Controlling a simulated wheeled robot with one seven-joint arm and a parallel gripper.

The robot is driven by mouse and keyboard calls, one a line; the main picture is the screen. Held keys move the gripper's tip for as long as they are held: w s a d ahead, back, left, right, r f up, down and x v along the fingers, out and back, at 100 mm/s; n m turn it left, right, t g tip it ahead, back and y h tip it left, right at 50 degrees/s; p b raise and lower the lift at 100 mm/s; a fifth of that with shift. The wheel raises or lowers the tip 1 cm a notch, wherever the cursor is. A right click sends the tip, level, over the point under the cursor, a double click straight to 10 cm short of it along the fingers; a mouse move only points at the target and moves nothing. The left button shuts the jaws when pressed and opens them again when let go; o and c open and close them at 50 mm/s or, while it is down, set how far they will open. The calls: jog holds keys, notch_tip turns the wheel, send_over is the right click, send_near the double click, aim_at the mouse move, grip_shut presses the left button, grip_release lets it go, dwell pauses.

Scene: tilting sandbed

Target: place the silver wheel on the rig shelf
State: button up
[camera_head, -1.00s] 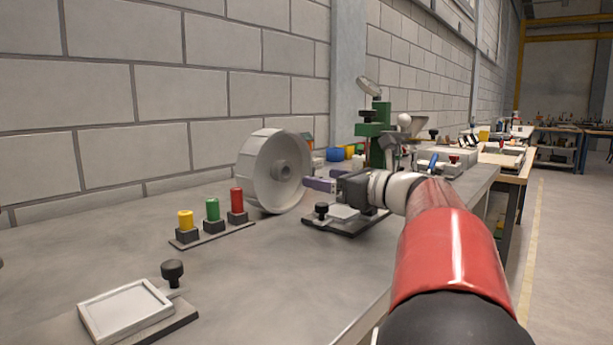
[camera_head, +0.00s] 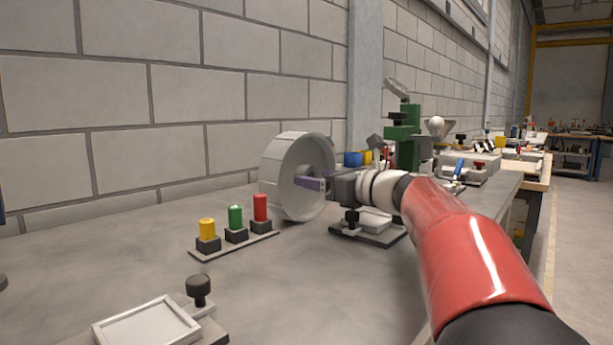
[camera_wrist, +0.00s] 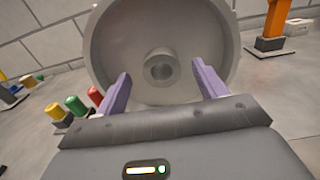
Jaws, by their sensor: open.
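The silver wheel (camera_head: 284,178) stands upright on its rim on the grey bench, right of the coloured posts. In the wrist view the wheel (camera_wrist: 190,35) faces me, with its round hub (camera_wrist: 161,67) between and beyond my fingers. My gripper (camera_head: 312,182) is in front of the wheel's face with its purple fingers spread. In the wrist view my gripper (camera_wrist: 160,85) is open, with nothing held between the fingertips. I cannot tell whether a finger touches the wheel. No rig shelf can be clearly made out in these views.
Yellow (camera_head: 207,228), green (camera_head: 235,215) and red (camera_head: 260,207) posts stand on a strip left of the wheel. A white-framed plate (camera_head: 148,328) lies at the front. A green stand (camera_head: 403,140) is behind my wrist. The bench between has free room.

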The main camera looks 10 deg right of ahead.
aim_at(301, 170)
jog(key=x, duration=0.4)
jog(key=p+x, duration=0.1)
jog(key=shift+w+a+r, duration=0.2)
jog(key=shift+w+r, duration=0.2)
grip_shut()
jog(key=shift+r, duration=0.15)
